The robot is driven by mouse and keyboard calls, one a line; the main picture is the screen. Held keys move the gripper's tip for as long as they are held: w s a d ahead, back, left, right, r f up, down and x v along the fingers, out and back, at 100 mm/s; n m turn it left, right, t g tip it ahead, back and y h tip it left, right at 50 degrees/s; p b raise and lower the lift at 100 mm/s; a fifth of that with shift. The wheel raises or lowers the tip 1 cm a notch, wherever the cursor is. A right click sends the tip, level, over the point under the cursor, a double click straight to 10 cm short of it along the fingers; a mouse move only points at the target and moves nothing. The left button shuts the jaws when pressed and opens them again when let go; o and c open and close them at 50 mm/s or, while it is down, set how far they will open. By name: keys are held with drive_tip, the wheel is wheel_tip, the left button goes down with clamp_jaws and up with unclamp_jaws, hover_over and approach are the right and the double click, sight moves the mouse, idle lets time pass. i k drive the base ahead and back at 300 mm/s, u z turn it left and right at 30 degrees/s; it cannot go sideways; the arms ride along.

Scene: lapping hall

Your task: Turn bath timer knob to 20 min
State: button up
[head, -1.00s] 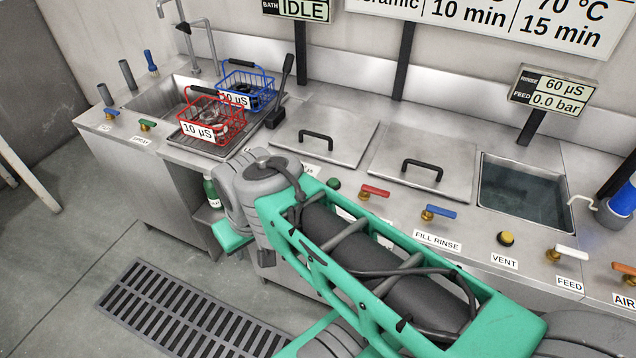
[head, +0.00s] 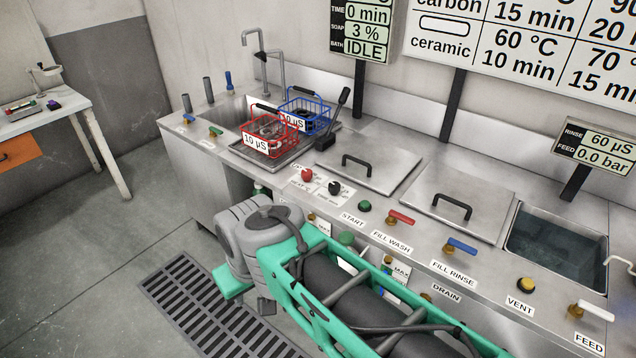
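Two small knobs sit on the bath counter: a red knob (head: 307,174) and a black knob (head: 334,187). Their small labels are too blurred to read for certain, so I cannot tell surely which is the timer. The display panel (head: 364,28) on the wall reads TIME 0 min, SOAP 3 % and BATH IDLE. My arm stretches across the lower middle, its grey wrist part in front of the counter's near edge.
A red basket (head: 268,135) and a blue basket (head: 305,111) stand by the sink. A green START button (head: 365,206), a red-handled valve (head: 402,217) and a blue-handled valve (head: 462,246) line the counter edge. A floor grate (head: 205,305) lies below.

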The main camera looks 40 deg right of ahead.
sight(334, 188)
drive_tip(key=i, duration=0.6)
drive_tip(key=z, duration=1.55)
drive_tip(key=k, duration=0.3)
drive_tip(key=u, duration=0.8)
drive_tip(key=i, duration=0.85)
drive_tip(key=z, duration=0.05)
